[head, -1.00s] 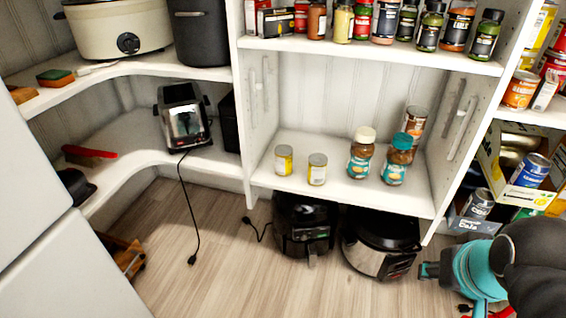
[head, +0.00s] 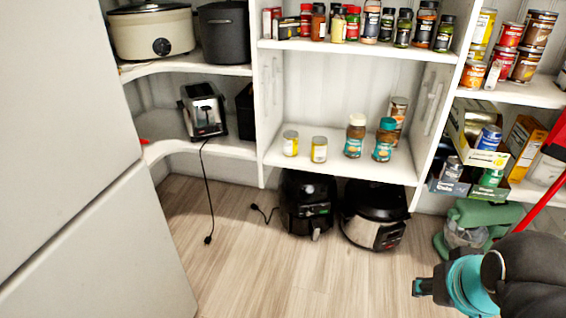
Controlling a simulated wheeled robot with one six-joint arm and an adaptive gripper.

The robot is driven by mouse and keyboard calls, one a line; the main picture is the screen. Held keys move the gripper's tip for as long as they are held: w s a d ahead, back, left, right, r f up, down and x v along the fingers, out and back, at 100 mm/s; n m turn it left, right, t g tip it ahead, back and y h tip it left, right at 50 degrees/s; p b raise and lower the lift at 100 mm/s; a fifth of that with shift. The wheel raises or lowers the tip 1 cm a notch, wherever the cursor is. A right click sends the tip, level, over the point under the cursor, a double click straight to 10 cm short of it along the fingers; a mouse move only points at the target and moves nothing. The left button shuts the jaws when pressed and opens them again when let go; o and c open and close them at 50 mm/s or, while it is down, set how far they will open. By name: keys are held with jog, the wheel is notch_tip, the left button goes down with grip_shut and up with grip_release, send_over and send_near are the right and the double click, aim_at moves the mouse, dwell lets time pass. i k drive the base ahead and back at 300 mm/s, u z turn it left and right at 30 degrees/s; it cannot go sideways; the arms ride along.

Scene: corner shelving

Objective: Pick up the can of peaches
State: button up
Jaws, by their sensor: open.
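I cannot make out which can is the peaches, as the labels are too small to read. An orange-labelled can (head: 473,73) stands on the upper right shelf, near several red, yellow and brown cans (head: 526,65). My gripper (head: 418,287) is at the lower right, open and empty, in front of the shelving and apart from all cans.
A rice cooker (head: 374,215) and an air fryer (head: 306,203) stand on the floor under the middle shelf. A green appliance (head: 470,228) is behind my arm. A white fridge (head: 75,150) blocks the left. The floor between is clear.

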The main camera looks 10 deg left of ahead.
aim_at(290, 137)
jog(key=z, duration=0.2)
jog(key=k, duration=0.35)
jog(key=u, duration=1.15)
jog(key=i, duration=1.3)
jog(key=z, duration=0.9)
jog(key=i, duration=0.55)
